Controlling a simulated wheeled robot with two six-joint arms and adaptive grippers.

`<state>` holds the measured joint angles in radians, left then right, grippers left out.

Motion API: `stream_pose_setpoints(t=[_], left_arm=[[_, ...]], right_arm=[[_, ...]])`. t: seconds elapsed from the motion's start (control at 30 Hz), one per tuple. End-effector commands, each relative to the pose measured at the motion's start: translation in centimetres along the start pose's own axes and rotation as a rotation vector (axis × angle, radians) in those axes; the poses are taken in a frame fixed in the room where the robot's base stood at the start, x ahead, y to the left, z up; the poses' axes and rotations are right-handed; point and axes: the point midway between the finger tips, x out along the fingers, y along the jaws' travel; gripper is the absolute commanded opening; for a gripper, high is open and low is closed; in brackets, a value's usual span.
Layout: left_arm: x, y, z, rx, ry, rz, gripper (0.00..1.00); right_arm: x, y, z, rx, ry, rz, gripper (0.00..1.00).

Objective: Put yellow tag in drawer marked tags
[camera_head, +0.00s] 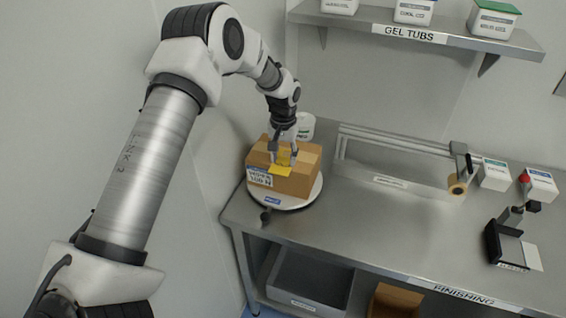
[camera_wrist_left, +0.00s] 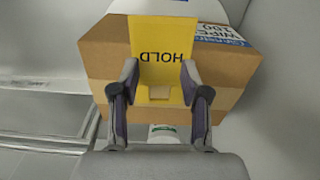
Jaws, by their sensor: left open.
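The yellow tag (camera_head: 280,170), printed HOLD, lies on a brown cardboard box (camera_head: 298,182) in the head view. In the left wrist view the tag (camera_wrist_left: 163,52) shows large, hanging over the box's edge. My left gripper (camera_head: 284,160) is over the box at the tag. In the left wrist view its open fingers (camera_wrist_left: 160,82) stand on either side of the tag's narrower end, with no clear grip on it. My right gripper is not in view. No drawer marked tags can be made out; a grey bin (camera_head: 305,277) sits under the bench.
The box rests on a round white turntable (camera_head: 312,196) at the bench's left end. A GEL TUBS shelf (camera_head: 455,45) hangs above. The bench middle is clear.

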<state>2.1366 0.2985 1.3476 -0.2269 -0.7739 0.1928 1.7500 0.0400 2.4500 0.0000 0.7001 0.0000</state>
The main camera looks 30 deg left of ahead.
Motion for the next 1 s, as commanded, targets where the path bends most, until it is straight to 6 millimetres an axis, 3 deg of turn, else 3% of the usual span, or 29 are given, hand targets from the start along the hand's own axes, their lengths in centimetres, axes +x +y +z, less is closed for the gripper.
stream_pose_setpoints(t=[0.37, 1.0], left_arm=[[0.83, -0.08, 0.51, 0.0, -0.017, -0.002, 0.0], [0.62, -0.1, 0.55, -0.001, -0.018, -0.002, 0.0]], right_arm=[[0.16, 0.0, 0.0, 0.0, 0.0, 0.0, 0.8], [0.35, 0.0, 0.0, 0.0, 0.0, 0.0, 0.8]])
